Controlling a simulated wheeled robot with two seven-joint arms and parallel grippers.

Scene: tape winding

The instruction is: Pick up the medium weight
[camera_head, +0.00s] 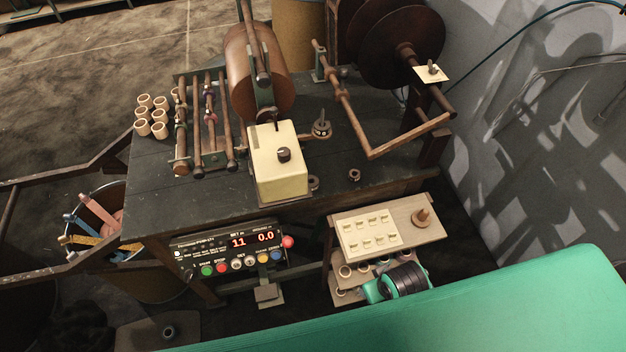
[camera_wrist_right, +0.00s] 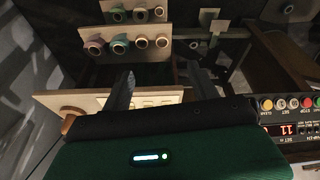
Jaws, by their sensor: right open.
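Several small dark metal pieces that look like weights stand on the dark workbench (camera_head: 190,215) in the head view. One with an upright stem (camera_head: 321,129) stands right of the cream box. A ring-shaped one (camera_head: 354,175) sits near the front edge, and another (camera_head: 313,184) sits beside the cream box, partly hidden. I cannot tell which is the medium weight. My right gripper (camera_wrist_right: 160,70) is open and empty in the wrist view, low before the small shelf. In the head view its wrist shows below the bench, away from these pieces. My left gripper is out of view.
A cream box (camera_head: 279,165) and winding rollers fill the bench middle. Several pale rings (camera_head: 151,115) stand at its left. The small shelf (camera_head: 390,226) holds cards on top and rolls (camera_wrist_right: 120,43) lower down. A control panel (camera_head: 236,253) hangs below the bench edge.

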